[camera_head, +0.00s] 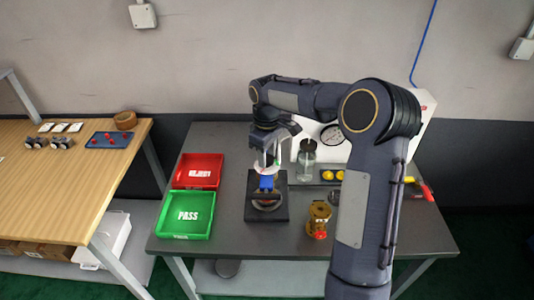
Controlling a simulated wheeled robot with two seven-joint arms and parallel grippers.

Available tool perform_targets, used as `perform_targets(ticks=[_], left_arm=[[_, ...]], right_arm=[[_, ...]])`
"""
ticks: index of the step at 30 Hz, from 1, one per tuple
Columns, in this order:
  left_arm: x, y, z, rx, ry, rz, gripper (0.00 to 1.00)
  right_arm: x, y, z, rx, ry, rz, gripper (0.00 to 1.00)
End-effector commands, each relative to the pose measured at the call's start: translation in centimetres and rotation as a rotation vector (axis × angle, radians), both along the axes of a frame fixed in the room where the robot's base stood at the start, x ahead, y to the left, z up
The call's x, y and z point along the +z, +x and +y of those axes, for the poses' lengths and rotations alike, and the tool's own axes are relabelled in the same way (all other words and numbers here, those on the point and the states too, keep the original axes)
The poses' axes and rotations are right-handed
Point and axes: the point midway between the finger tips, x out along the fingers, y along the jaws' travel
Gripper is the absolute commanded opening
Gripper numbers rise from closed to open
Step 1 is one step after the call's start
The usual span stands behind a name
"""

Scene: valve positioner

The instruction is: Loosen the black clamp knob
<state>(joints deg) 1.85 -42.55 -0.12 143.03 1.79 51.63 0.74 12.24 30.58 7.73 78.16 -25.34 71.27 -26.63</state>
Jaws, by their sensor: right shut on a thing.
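A black clamp fixture (281,212) stands on the grey table, with a blue part (266,183) upright in its middle. My right gripper (268,165) reaches down from above and is shut just over the blue part. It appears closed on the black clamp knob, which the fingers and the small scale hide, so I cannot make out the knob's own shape. My left gripper is not in view.
A red tray (198,171) and a green PASS tray (186,215) lie left of the fixture. A clear jar (306,165) with a dark top stands behind right, a brass part (318,218) at front right. A red-handled tool (427,192) lies far right. My right arm covers the table's right side.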

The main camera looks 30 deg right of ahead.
Motion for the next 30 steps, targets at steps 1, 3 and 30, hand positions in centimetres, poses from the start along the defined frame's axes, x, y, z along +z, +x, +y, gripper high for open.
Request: perform_targets(ticks=[1,3,30], left_arm=[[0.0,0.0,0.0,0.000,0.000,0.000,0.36],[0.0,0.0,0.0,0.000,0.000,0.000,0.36],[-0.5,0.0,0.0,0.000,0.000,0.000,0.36]], right_arm=[[0.1,0.1,0.0,0.001,0.000,-0.004,0.16],[0.1,0.1,0.0,0.001,0.000,-0.004,0.16],[3.0,0.1,0.0,0.000,0.000,-0.007,0.60]])
